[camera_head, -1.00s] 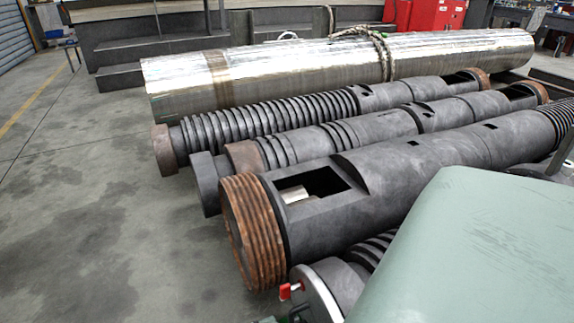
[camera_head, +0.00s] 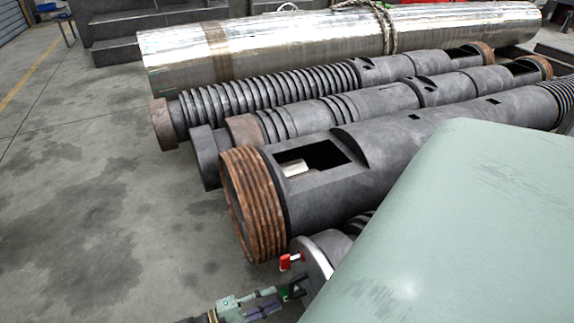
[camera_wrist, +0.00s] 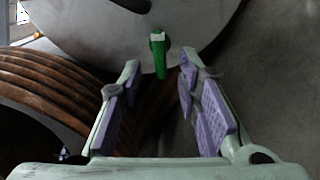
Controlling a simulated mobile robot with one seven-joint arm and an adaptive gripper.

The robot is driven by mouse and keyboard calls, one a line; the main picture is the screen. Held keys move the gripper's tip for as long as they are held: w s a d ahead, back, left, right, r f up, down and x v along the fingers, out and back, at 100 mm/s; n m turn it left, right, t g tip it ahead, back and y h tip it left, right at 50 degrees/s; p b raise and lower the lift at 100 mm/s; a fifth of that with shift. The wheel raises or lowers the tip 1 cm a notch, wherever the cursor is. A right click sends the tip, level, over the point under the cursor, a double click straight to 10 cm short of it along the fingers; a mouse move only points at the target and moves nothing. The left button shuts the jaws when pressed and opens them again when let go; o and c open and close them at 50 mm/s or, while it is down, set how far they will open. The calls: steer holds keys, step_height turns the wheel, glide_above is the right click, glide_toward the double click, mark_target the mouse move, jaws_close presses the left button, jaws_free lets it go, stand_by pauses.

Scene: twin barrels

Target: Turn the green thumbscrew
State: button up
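The green thumbscrew (camera_wrist: 159,55) stands out from a grey round plate (camera_wrist: 100,25) at the top middle of the wrist view, its handle pointing down. My gripper (camera_wrist: 159,84) is open, with its two purple-padded fingers on either side below the thumbscrew. The thumbscrew's lower end is close to the level of the fingertips, and I see no finger touching it. In the head view my gripper (camera_head: 280,299) is at the bottom, by the plate's lower edge. The thumbscrew is hard to make out there.
A red thumbscrew (camera_head: 290,261) sits higher on the same plate's edge. A rusty threaded barrel end (camera_head: 250,205) is close to its left. More dark barrels and a shiny cylinder (camera_head: 300,40) lie behind. A smooth green cover (camera_head: 460,220) blocks the lower right. Floor at left is clear.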

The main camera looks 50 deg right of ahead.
steer(key=shift+n, duration=0.5)
steer(key=shift+d, duration=0.1)
steer(key=shift+x, duration=2.4)
jaws_close()
